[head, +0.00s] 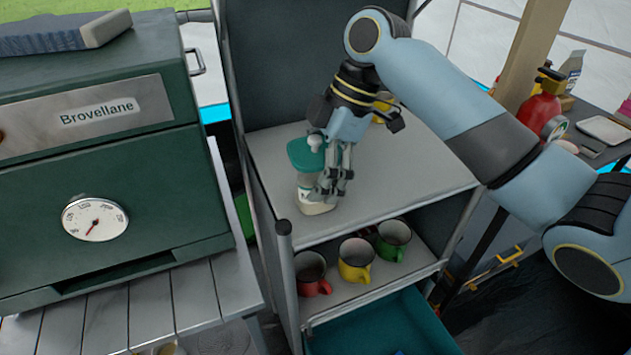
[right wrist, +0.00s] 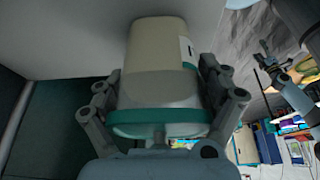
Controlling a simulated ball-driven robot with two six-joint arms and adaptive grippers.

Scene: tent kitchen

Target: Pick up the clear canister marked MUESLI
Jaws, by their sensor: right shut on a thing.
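A canister with a teal lid (head: 305,154) and a pale body (head: 316,208) is at the front left of the grey upper shelf. My right gripper (head: 328,185) is shut on it from the right, with fingers on both sides. In the right wrist view the canister's pale contents (right wrist: 157,50) show through the clear wall, between the fingers (right wrist: 162,100). Only an edge of a white label shows, so its word cannot be read. I cannot tell whether the base touches the shelf. What looks like my left gripper (right wrist: 266,62) shows small there; its jaws are unclear.
A red mug (head: 311,272), a yellow mug (head: 355,260) and a green mug (head: 393,240) stand on the shelf below. A yellow thing (head: 383,104) is partly hidden behind my gripper. A green oven (head: 100,170) stands left. The upper shelf's front right (head: 420,180) is clear.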

